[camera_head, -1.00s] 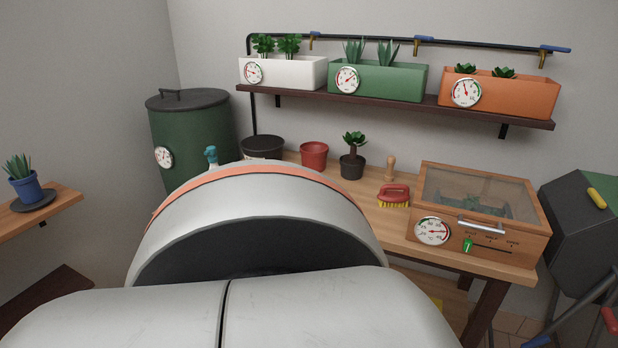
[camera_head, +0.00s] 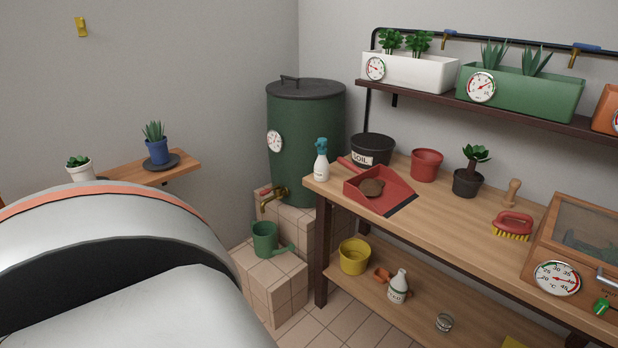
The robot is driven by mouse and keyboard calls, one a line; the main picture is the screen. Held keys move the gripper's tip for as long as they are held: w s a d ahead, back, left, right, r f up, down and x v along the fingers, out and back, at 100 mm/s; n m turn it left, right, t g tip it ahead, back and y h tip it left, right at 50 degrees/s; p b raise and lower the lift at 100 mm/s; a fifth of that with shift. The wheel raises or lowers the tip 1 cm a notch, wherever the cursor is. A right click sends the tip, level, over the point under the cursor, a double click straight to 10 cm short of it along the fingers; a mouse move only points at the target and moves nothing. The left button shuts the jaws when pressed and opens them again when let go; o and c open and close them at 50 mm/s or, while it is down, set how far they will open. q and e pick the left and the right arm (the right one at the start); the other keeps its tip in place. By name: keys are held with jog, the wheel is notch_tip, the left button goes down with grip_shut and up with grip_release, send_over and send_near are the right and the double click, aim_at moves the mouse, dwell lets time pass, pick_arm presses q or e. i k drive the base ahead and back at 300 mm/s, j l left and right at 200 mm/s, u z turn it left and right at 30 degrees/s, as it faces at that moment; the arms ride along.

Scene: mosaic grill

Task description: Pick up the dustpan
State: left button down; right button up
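A red dustpan (camera_head: 397,190) lies on the wooden workbench near its left end. Its handle (camera_head: 353,163) points to the back left, and its dark front edge faces the front right. A brown lump of what looks like soil (camera_head: 371,187) lies in the pan. A large white and grey arm part of mine fills the lower left. Neither of my grippers is in view.
A white spray bottle (camera_head: 321,163) stands left of the dustpan, and a black soil pot (camera_head: 372,148) behind it. A red pot (camera_head: 426,165), a potted plant (camera_head: 468,180) and a red brush (camera_head: 513,226) stand to the right. Bare bench top (camera_head: 450,222) lies between.

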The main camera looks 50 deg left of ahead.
aim_at(380, 189)
jog(key=u, duration=1.25)
jog(key=z, duration=3.9)
jog(key=u, duration=2.1)
jog(key=i+j+u, duration=0.1)
jog(key=j+u, duration=0.15)
jog(key=u, duration=0.25)
jog(key=i+j+u, duration=0.1)
jog(key=j+u, duration=0.15)
jog(key=u, duration=0.25)
